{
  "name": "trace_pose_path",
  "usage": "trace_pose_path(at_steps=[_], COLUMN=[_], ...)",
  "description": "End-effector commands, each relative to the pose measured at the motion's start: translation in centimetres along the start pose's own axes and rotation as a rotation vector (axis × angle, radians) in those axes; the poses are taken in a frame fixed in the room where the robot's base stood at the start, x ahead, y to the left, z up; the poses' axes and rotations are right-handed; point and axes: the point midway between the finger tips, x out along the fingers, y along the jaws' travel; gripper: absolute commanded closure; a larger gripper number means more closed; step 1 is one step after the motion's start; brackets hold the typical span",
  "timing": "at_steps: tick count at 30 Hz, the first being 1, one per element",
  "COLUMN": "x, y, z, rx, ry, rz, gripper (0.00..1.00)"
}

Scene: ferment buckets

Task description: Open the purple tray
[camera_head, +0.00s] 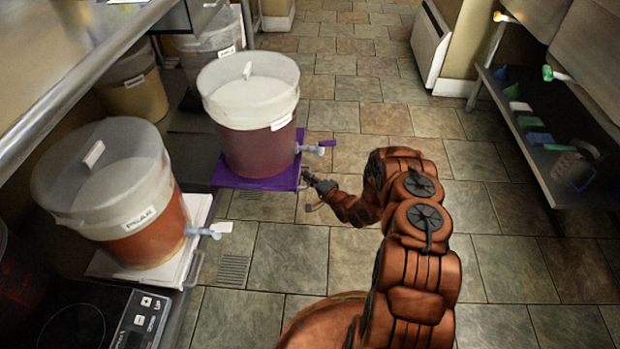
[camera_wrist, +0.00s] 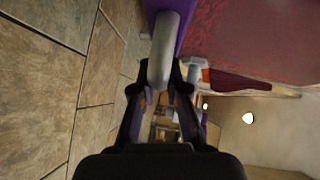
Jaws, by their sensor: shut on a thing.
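The purple tray (camera_head: 262,183) is under a bucket of dark red liquid (camera_head: 250,140) on the left side of the aisle. The tray's purple edge also shows at the top of the wrist view (camera_wrist: 184,38). A grey bar handle (camera_wrist: 163,55) runs along the tray's front. My gripper (camera_head: 310,182) is at the tray's right front side. In the wrist view, its fingers (camera_wrist: 166,92) are shut on the handle, one on each side. The tray's rear part is hidden by the bucket.
A bucket of orange liquid (camera_head: 125,215) stands on a white tray (camera_head: 180,268) nearer me. Tiled floor (camera_head: 500,215) is clear to the right, before a shelf (camera_head: 570,190) with small items.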

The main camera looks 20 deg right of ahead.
Motion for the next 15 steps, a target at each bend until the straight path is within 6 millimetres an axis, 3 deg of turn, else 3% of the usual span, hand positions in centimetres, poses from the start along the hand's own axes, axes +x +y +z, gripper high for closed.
trace_pose_path(at_steps=[1, 2, 8, 15], x=[-0.06, -0.06, -0.1, -0.12], y=[0.15, 0.15, 0.12, 0.1], z=[0.67, 0.68, 0.28, 0.05], rx=[0.004, 0.004, 0.002, 0.002], ry=[-0.013, -0.013, -0.006, -0.002], rz=[0.003, 0.003, 0.002, 0.002], gripper=[1.0, 0.84, 0.63, 0.61])
